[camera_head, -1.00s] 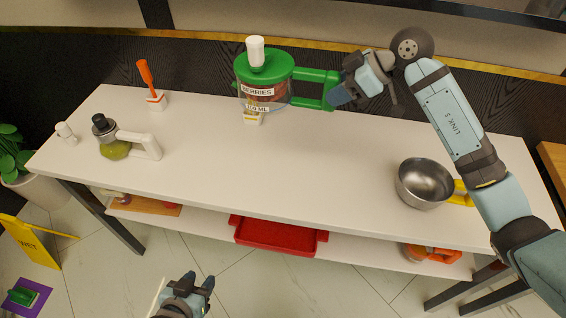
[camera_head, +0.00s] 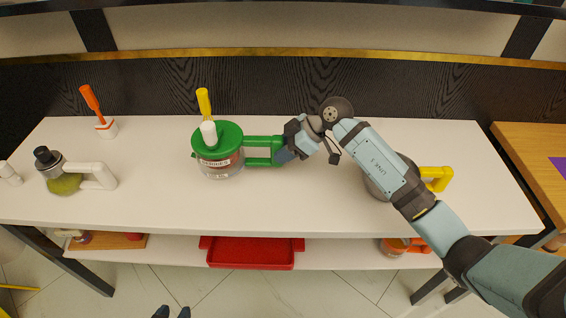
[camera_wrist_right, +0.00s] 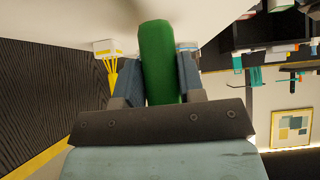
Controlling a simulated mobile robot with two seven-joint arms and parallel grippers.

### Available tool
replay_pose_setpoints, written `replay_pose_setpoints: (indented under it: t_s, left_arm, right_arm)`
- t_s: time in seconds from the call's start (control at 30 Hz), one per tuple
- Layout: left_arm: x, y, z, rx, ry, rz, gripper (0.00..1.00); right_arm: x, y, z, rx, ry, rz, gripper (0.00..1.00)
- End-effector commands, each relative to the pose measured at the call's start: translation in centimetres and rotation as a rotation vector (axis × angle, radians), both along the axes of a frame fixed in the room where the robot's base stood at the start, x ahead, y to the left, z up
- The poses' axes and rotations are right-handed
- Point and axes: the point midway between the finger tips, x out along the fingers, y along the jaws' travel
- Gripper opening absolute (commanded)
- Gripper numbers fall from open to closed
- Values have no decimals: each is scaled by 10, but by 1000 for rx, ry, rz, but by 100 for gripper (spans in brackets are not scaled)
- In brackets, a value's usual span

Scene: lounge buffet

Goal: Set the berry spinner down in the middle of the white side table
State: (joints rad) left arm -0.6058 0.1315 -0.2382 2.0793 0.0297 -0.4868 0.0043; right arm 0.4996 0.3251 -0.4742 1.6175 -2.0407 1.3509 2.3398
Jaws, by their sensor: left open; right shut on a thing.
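The berry spinner (camera_head: 220,160), a clear pot with a green lid, white knob and "BERRIES" label, is at the left-middle of the long white table (camera_head: 300,205). It looks upright; whether its base touches the top or hovers just above is unclear. My right gripper (camera_head: 287,152) is shut on its green handle, to the right of the pot. The right wrist view shows the green handle (camera_wrist_right: 160,65) between the fingers. My left gripper (camera_head: 172,312) is open and empty at the bottom edge, below the table's front, mostly cut off.
A yellow-handled tool (camera_head: 203,102) stands behind the spinner. An orange-handled tool (camera_head: 92,98) and an olive-coloured jar (camera_head: 64,183) stand to the left. A red tray (camera_head: 250,252) is on the lower shelf. The tabletop front-centre is clear.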

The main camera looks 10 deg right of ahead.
Motion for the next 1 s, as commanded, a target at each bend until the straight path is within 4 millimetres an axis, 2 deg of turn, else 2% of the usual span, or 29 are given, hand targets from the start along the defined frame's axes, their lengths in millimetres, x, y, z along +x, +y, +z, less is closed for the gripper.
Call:
replay_pose_setpoints:
  t_s: [0.17, 0.4, 0.77, 0.8, 0.9, 1.0]
  left_arm:
    - [0, -2, 0, -5, -3, 2, 43]
    - [0, -4, -1, -9, -8, 3, 43]
    - [1, -5, 5, -11, -11, 2, 43]
    - [1, -4, 3, -10, -10, 2, 43]
    - [0, -4, 0, -8, -6, 1, 43]
    - [-1, -3, -3, -3, -1, 0, 43]
  right_arm:
    - [0, 0, -12, 2, 1, -1, 0]
    - [0, 0, -44, 3, 0, -1, 0]
    - [0, 0, -46, 2, 0, -1, 0]
    - [0, 0, -48, -1, 2, 0, 43]
    - [0, 0, -48, 0, 1, 0, 61]
    - [0, 0, -48, 0, 1, 0, 61]
